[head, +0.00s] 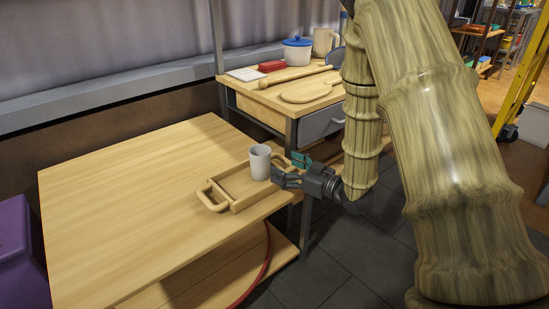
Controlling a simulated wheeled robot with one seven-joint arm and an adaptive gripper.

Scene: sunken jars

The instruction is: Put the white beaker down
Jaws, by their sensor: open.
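The white beaker (260,162) stands upright in the wooden tray (232,188), toward its far right part. The tray has handles and lies on the light wooden table (130,190) near its right edge. My gripper (286,170) is open, just to the right of the beaker, with its fingers pointing left toward it. One finger shows teal. I cannot tell from this view whether a finger touches the beaker. The beaker's base is partly hidden by the gripper and the tray's rim.
Behind, a second bench holds a blue-lidded pot (297,52), a red block (272,66), a rolling pin (295,77) and a cutting board (306,90). A metal post (218,45) rises at its corner. A purple bin (18,255) stands at left. The table's left part is clear.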

